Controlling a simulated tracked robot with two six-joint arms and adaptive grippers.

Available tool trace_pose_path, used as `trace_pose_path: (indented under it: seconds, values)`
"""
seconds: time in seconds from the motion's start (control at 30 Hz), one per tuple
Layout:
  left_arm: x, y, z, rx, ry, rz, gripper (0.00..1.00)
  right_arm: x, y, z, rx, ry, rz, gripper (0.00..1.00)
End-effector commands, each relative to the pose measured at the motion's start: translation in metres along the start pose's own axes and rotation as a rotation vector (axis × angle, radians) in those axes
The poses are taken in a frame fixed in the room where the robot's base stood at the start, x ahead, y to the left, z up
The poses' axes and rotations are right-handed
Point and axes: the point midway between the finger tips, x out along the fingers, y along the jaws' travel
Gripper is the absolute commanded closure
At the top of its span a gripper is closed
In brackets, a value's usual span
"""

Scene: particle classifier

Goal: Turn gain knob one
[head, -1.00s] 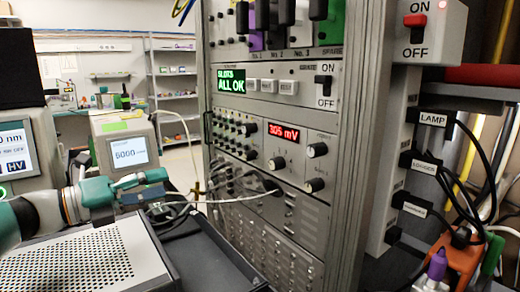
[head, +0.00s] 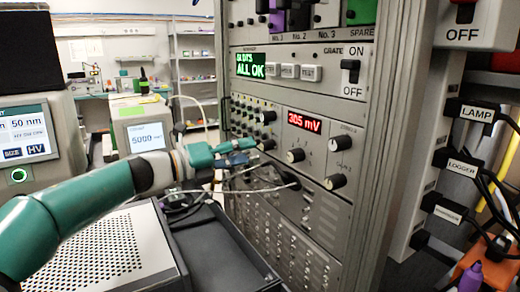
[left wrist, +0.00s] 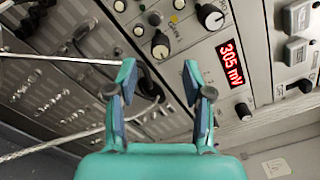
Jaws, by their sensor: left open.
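The rack panel carries several black knobs. In the left wrist view, a black-and-silver knob (left wrist: 160,46) has a "GAIN" label beside it, and another large knob (left wrist: 212,17) sits to its upper right. The head view shows two dark knobs (head: 268,117) left of the red 305 mV display (head: 304,122).
More knobs (head: 340,143) sit right of the display. Pale cables (head: 235,190) run to the panel close to my left gripper. A perforated metal box (head: 90,255) and a black tray (head: 205,245) lie below the arm. Labelled plugs (head: 478,113) stand at the right.

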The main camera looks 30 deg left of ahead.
Motion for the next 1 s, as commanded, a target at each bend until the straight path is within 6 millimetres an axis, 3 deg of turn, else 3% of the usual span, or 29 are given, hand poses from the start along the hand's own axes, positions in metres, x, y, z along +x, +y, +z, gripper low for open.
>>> trace_pose_path:
  seconds: [0.1, 0.23, 0.67, 0.9, 1.0]
  values:
    - [0.021, 0.0, -0.001, 0.0, 0.003, -0.001, 0.49, -0.001, 0.0, 0.0, 0.0, 0.0, 0.0, 0.47]
    - [0.035, 0.0, 0.0, 0.0, 0.001, 0.0, 0.49, -0.001, -0.001, 0.0, 0.0, 0.0, 0.0, 0.47]
    - [0.043, 0.0, 0.0, 0.0, -0.001, 0.001, 0.49, -0.001, -0.001, 0.0, 0.0, 0.0, 0.0, 0.47]
    - [0.043, 0.0, 0.0, 0.0, 0.0, 0.001, 0.89, -0.001, -0.001, 0.0, 0.0, 0.0, 0.0, 0.47]
    - [0.043, 0.0, 0.0, 0.0, 0.0, 0.001, 1.0, -0.001, -0.001, 0.0, 0.0, 0.0, 0.0, 0.47]
